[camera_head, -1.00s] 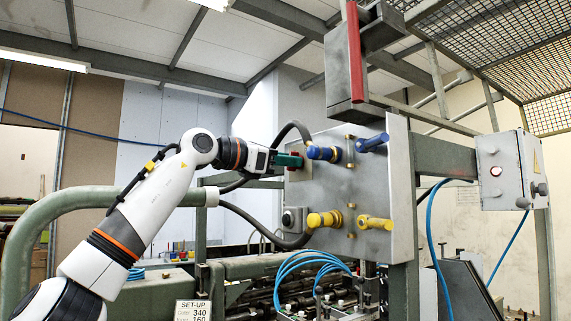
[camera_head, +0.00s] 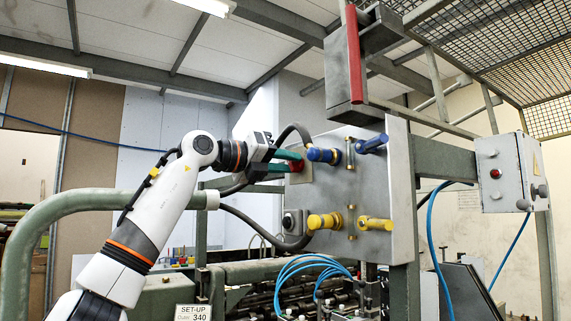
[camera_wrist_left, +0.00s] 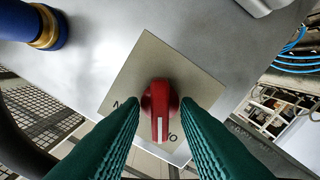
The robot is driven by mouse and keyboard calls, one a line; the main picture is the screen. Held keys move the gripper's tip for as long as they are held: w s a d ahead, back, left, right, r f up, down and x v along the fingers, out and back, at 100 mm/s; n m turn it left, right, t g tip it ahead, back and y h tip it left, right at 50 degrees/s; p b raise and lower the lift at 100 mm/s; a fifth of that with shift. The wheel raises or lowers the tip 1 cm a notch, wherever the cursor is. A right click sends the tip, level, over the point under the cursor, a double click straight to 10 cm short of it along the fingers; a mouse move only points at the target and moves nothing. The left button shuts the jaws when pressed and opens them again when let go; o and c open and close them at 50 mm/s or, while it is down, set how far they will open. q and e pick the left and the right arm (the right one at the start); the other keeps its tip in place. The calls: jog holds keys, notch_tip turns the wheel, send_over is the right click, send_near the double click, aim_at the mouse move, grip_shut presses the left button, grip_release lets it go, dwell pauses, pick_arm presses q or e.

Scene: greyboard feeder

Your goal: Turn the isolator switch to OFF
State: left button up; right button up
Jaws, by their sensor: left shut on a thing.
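The isolator switch is a red knob (camera_wrist_left: 158,97) on a square beige plate (camera_wrist_left: 150,60) in the left wrist view. Its white mark points down in that picture, towards the lettering at the plate's lower corner. The lettering is partly hidden by the green fingers. My left gripper (camera_wrist_left: 161,108) is shut on the knob, one finger on each side. In the head view the red knob (camera_head: 297,165) sits at the upper left of the grey panel (camera_head: 375,190), and my left gripper (camera_head: 288,165) reaches it from the left, its fingers one above the other. My right gripper is not in view.
Blue fittings (camera_head: 325,155) and yellow fittings (camera_head: 325,221) stick out of the panel close to the switch. A dark hose (camera_head: 265,229) loops below the gripper. A grey box (camera_head: 510,172) with a dark red lamp (camera_head: 495,173) is at the right.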

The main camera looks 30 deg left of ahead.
pick_arm(q)
jog(key=shift+s+a+r+n, duration=0.1)
jog(key=shift+a+r+n, duration=0.05)
jog(key=shift+n, duration=0.95)
jog(key=o, duration=0.6)
jog(key=shift+a, duration=0.1)
jog(key=b+v, duration=0.4)
jog(key=v, duration=0.8)
jog(key=shift+b, duration=0.3)
